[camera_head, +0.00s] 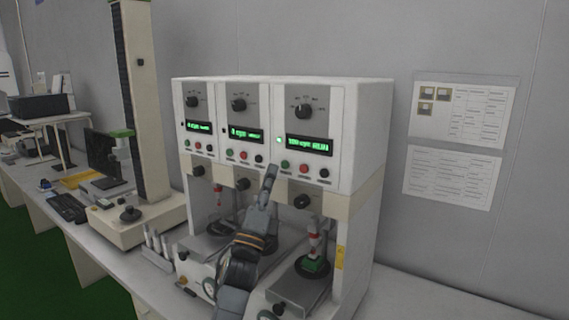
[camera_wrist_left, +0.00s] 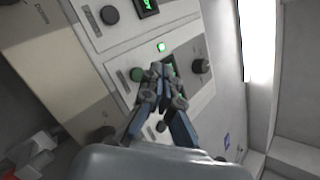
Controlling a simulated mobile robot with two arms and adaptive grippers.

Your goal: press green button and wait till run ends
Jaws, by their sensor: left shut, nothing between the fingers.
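The white test machine (camera_head: 360,130) has three panels, each with a knob, a green-lit display and a row of green, red and black buttons. The right panel's green button (camera_head: 284,165) shows just right of my left gripper (camera_head: 272,169), whose fingers are shut and empty. In the left wrist view, the green button (camera_wrist_left: 136,74) is just left of the gripper's fingertips (camera_wrist_left: 158,70). I cannot tell whether they touch the panel. The right panel's display (camera_head: 308,145) is lit, and a small green lamp (camera_head: 278,140) glows beside it. My right gripper is not in view.
Below the panels, a red-and-green test fixture (camera_head: 314,262) stands in the right bay. A tall column instrument (camera_head: 140,110), a monitor (camera_head: 104,155) and a keyboard (camera_head: 67,207) are at left. Papers (camera_head: 463,112) hang on the wall at right.

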